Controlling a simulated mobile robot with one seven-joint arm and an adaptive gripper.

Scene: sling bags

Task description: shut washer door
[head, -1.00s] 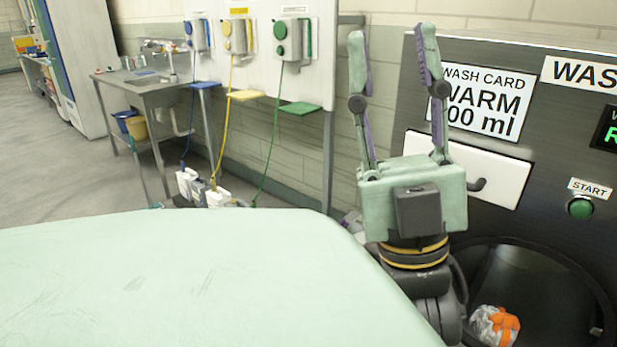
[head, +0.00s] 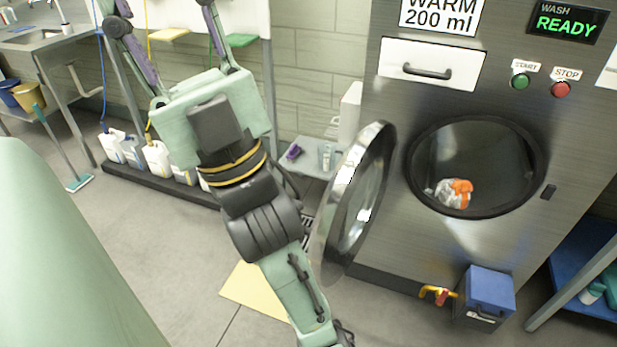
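The washer (head: 395,155) stands at the right with a dark metal front. Its round door (head: 332,215) is swung wide open on the left side, with a shiny rim and glass middle. The drum opening (head: 500,145) is uncovered, and a white and orange cloth bundle (head: 455,193) lies inside. My gripper (head: 160,5) is raised at the upper left, left of the door and apart from it. Its two fingers are spread with nothing between them; their tips are cut off by the top edge. My arm rises from the bottom just left of the door.
A shut white drawer (head: 420,77), a green start button (head: 520,80) and a red stop button (head: 561,89) sit above the opening. A blue-lidded box (head: 489,291) stands below right. A small shelf (head: 308,158) is behind the door. Several jugs (head: 157,158) line the wall at left.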

